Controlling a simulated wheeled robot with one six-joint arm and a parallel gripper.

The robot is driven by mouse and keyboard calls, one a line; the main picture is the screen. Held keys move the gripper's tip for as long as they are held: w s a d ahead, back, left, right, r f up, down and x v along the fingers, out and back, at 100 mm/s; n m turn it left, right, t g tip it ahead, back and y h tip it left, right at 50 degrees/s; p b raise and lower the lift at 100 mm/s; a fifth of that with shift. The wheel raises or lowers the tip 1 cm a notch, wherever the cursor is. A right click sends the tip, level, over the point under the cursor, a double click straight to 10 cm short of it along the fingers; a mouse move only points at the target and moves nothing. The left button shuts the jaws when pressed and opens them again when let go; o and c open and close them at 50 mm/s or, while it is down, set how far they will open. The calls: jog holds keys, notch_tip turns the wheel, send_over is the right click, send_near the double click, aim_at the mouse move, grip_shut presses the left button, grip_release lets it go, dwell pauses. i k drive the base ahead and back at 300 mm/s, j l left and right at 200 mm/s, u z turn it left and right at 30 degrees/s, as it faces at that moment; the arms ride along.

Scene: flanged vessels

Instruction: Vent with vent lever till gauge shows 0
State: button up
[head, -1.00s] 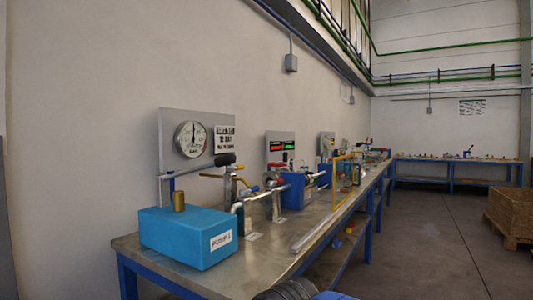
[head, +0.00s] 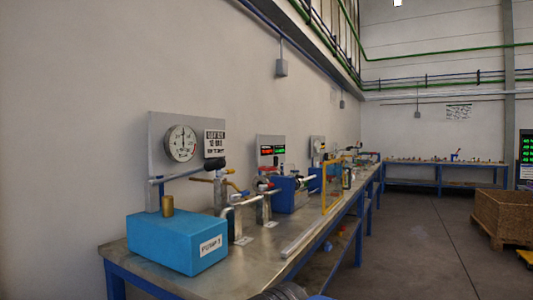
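A round white gauge (head: 181,143) with a dark needle is on a grey panel at the left of the bench; the needle points roughly upward, but its reading is too small to tell. A blue pump box (head: 170,243) with a brass cylinder (head: 167,206) stands in front of it. A bar with a black knob (head: 215,164) runs above the box. Right of it are pipe fittings with a yellow lever (head: 237,188) and a red-handled part (head: 269,169). I cannot tell which is the vent lever.
The long metal bench (head: 272,243) runs away along the wall, carrying more panels and a yellow frame (head: 325,187). A metal bar lies along its front edge. A wooden crate (head: 502,217) stands at the right. The floor between is clear.

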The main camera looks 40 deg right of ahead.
aim_at(268, 185)
jog(key=i+l, duration=0.1)
jog(key=l, duration=0.45)
jog(key=i+l+z, duration=0.1)
jog(key=l, duration=0.4)
jog(key=i+l, duration=0.2)
jog(key=l, duration=0.3)
jog(key=i+l+z, duration=0.1)
jog(key=l, duration=0.45)
jog(key=i+l, duration=0.2)
jog(key=l, duration=0.3)
jog(key=i+l, duration=0.15)
jog(key=l, duration=0.35)
jog(key=i+l+z, duration=0.1)
jog(key=l, duration=0.4)
jog(key=i+l, duration=0.25)
jog(key=l, duration=0.25)
jog(key=z, duration=0.05)
